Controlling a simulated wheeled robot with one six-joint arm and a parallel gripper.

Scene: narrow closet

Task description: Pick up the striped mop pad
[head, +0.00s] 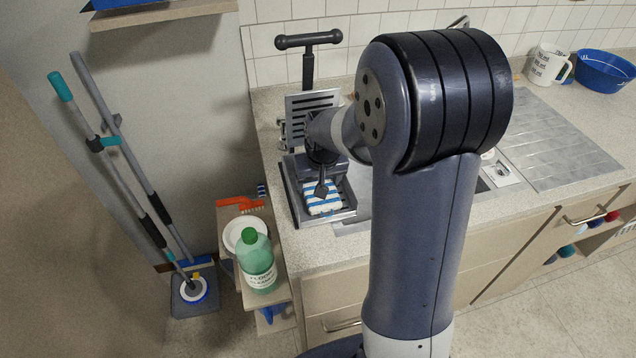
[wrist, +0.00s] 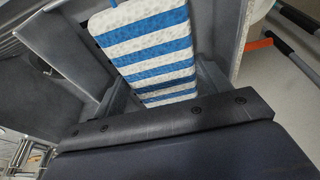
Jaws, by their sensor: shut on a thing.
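The striped mop pad (head: 324,204), blue and white, is in a grey wringer tray (head: 345,215) on the counter. It fills the upper middle of the wrist view (wrist: 150,50), with grey tray walls around it. My gripper (head: 321,190) reaches down into the tray from above and is shut on the pad's near-top part. My arm covers much of the area to the right of the tray. In the wrist view the dark gripper body spans the bottom and hides the pad's lower end.
A slotted plate (head: 312,105) and a black T-handle (head: 308,40) stand behind the tray. Mops (head: 130,150) lean on the wall. The steel drainboard (head: 570,140) is clear.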

